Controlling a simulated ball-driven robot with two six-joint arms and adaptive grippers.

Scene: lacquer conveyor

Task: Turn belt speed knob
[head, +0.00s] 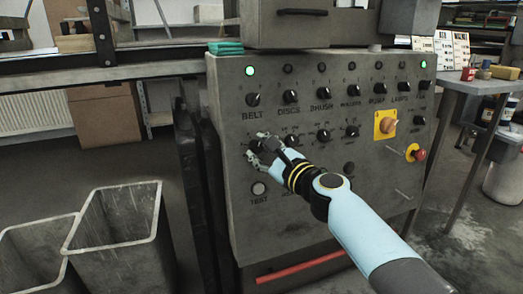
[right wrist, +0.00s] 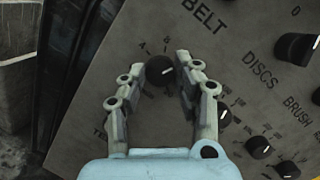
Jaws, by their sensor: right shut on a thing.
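The belt speed knob (right wrist: 159,70) is a round black knob with a white pointer line, below the word BELT on the grey control panel (head: 225,185). In the right wrist view it sits between the fingertips of my right gripper (head: 262,147). That gripper is shut on the knob, with a grey finger on each side. In the head view the fingers partly cover the knob. Another black knob (head: 253,100) is above it, over the BELT label, with a lit green lamp (head: 250,71) on top. My left gripper is not in view.
More black knobs, such as the DISCS one (head: 290,96), fill the panel to the right. A yellow-plated switch (head: 386,124) and a red stop button (head: 419,155) are at the right. Grey bins (head: 112,245) stand at left.

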